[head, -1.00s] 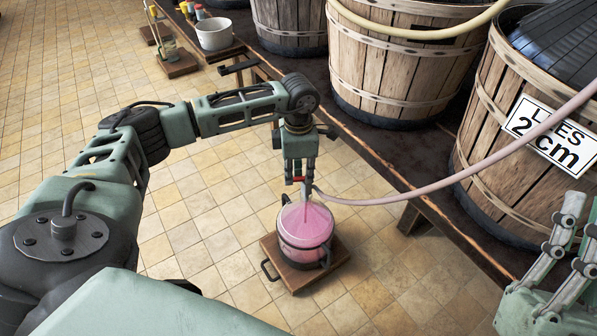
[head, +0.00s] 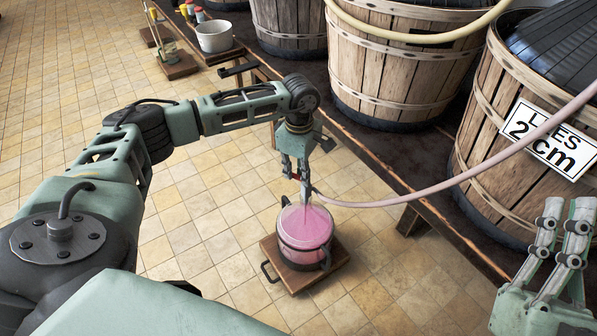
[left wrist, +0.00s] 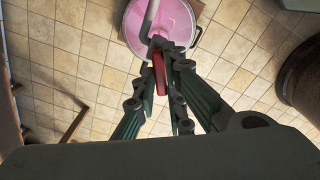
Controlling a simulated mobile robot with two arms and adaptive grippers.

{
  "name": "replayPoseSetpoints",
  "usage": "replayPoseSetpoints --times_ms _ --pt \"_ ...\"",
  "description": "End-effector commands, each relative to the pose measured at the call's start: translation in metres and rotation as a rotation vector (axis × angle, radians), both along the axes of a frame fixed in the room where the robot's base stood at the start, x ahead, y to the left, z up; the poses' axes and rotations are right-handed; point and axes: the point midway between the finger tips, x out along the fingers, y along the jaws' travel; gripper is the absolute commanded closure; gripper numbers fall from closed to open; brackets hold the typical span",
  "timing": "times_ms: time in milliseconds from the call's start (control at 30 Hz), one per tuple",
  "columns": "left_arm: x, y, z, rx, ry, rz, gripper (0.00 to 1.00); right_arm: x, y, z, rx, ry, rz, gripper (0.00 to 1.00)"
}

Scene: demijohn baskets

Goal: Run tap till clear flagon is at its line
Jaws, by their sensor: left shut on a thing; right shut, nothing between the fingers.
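The clear flagon (head: 306,226) stands upright in a dark-handled holder on a wooden board (head: 290,281) on the floor, with pink liquid inside. Its fill line cannot be made out. My left gripper (head: 300,176) is above the flagon's mouth, shut on the tap at the end of the pink hose (head: 400,197). The tap's red lever (left wrist: 159,72) shows between the fingers in the left wrist view, with the flagon (left wrist: 178,24) beyond it. The tap's spout points down at the flagon. My right gripper (head: 565,228) is shut and empty at the right edge.
Wooden tubs stand on a dark bench along the right; one tub (head: 485,140) bears a "LEES 2 cm" sign (head: 548,138). The pink hose crosses in front of it. A white bucket (head: 214,36) stands at the back. The tiled floor left of the flagon is clear.

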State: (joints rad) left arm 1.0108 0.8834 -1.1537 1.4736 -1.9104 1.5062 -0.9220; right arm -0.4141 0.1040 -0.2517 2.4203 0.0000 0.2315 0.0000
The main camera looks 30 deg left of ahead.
Motion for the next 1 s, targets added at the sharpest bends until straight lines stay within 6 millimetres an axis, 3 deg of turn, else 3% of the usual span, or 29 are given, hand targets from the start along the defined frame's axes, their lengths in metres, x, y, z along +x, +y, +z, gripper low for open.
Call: replayPoseSetpoints --times_ms 500,1000 --pt "0.010 -0.001 0.001 0.000 -0.001 -0.406 1.00 0.003 0.000 -0.006 -0.008 0.032 -0.002 1.00" --pt "0.012 -0.001 0.001 0.001 -0.002 -0.529 1.00 0.004 0.000 -0.002 -0.010 0.020 -0.001 1.00"
